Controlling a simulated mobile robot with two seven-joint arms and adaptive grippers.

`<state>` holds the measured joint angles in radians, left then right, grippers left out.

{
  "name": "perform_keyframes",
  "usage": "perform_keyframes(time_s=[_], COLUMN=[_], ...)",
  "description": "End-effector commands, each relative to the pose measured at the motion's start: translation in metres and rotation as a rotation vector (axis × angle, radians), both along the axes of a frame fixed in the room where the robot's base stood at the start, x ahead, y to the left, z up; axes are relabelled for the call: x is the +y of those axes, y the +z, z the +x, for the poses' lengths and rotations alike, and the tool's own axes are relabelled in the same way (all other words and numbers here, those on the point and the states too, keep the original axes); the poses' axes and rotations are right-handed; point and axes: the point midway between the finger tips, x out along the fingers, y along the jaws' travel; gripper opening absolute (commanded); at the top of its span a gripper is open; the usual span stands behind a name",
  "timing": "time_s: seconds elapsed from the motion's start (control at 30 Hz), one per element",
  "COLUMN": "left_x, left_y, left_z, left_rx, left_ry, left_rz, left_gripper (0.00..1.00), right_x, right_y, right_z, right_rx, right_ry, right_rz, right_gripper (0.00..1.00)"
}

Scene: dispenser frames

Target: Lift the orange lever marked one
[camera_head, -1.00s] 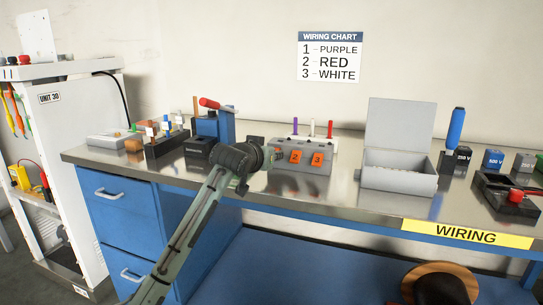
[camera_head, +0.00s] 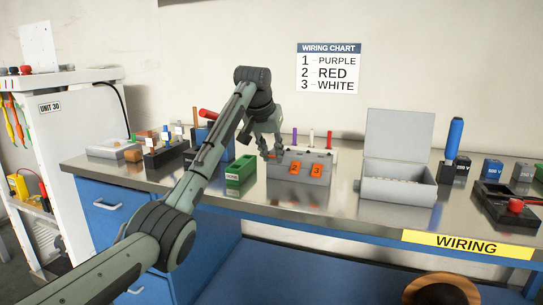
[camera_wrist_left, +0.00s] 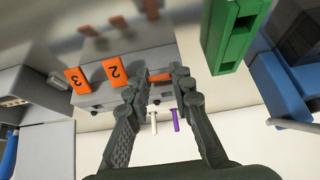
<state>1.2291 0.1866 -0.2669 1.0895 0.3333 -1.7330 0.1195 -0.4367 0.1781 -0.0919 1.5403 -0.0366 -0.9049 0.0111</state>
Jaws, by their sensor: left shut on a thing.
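A grey lever block (camera_head: 299,185) stands on the bench. Its orange levers marked 2 (camera_head: 297,168) and 3 (camera_head: 316,170) hang on its front, unheld. My left gripper (camera_head: 271,154) is at the block's left end and covers the place left of lever 2. In the left wrist view, my left gripper (camera_wrist_left: 160,73) is shut on the orange lever (camera_wrist_left: 160,78) beside lever 2, the one in the first place. The fingers hide most of that lever and its number. My right gripper is not in view.
A green holder (camera_head: 241,175) stands close left of the lever block. Purple (camera_head: 294,138), white (camera_head: 311,138) and red (camera_head: 330,140) pins stand behind it. An open grey box (camera_head: 398,190) is to the right. The wall chart (camera_head: 330,68) lists purple, red, white.

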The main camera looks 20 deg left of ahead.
Motion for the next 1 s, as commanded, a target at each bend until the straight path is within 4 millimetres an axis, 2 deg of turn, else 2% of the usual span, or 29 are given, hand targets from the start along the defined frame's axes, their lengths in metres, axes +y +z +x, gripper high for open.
perform_keyframes(time_s=[0.53,0.57,0.7,0.73,1.0], left_x=[-0.0006,-0.0005,-0.0004,-0.0004,-0.0002], left_y=[0.0000,0.0000,0.0000,0.0001,0.0009], left_z=[0.0010,0.0010,0.0010,0.0011,0.0009], left_rx=[0.029,0.029,0.028,0.028,0.027], left_ry=[-0.001,-0.001,0.000,0.000,0.000], left_rz=[0.002,0.002,0.001,0.001,0.001], left_gripper=[0.00,0.23,0.41,0.43,0.43], right_x=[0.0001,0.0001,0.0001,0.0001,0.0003], right_y=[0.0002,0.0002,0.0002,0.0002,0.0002], right_z=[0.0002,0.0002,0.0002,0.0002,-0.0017], right_rx=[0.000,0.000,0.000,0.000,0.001], right_ry=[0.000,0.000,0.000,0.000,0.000], right_rz=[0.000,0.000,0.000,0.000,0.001], right_gripper=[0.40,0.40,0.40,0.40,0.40])
